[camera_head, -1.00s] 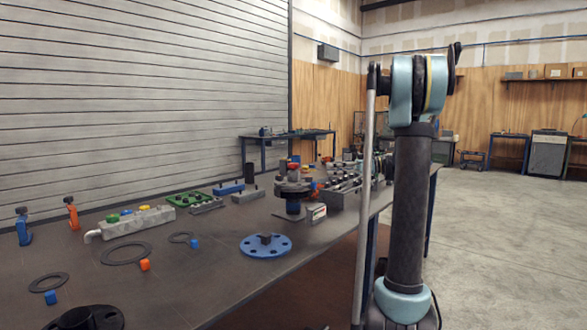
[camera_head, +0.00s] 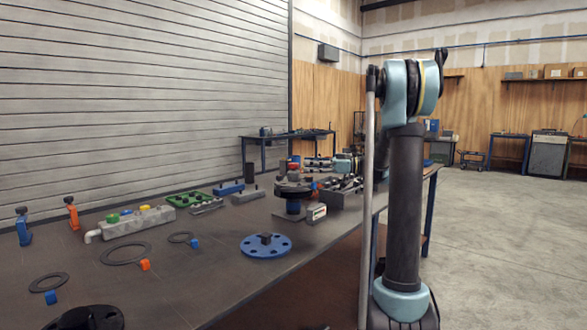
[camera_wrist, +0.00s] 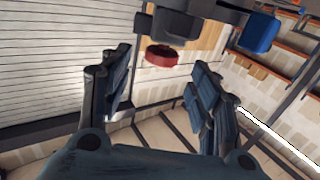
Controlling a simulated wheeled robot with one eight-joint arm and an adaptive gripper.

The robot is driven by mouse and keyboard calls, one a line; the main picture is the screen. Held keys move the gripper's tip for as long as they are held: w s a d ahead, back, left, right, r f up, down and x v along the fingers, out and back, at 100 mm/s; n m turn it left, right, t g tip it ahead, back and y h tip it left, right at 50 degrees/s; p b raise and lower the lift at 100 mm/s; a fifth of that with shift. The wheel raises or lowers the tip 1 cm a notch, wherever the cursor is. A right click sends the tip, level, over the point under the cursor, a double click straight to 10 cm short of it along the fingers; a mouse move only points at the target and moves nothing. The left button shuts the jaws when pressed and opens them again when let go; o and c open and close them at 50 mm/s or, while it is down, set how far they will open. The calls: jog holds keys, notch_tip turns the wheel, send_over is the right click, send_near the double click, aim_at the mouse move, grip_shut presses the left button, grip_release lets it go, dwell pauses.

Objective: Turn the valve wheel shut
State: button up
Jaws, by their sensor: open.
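A small red round part (camera_head: 293,167), which looks like the valve wheel, sits on top of a dark flanged pipe piece (camera_head: 292,188) with a blue lower body on the bench. In the wrist view the red wheel (camera_wrist: 162,57) hangs below a dark body, as that picture appears upside down. My gripper (camera_wrist: 159,73) is open, with the red wheel showing between its two spread fingers and beyond their tips. I see no contact. In the head view my gripper (camera_head: 320,164) is small and hard to make out just right of the wheel.
A blue flange disc (camera_head: 266,246) lies on the bench (camera_head: 200,270) in front of the pipe. A green tray (camera_head: 189,199) and a grey block with coloured caps (camera_head: 137,222) stand to the left. In the wrist view a blue part (camera_wrist: 258,33) is at upper right.

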aim_at(294, 164)
jog(key=a, duration=0.6)
jog(key=shift+w+a, duration=0.15)
jog(key=shift+a, duration=0.2)
jog(key=c, duration=1.1)
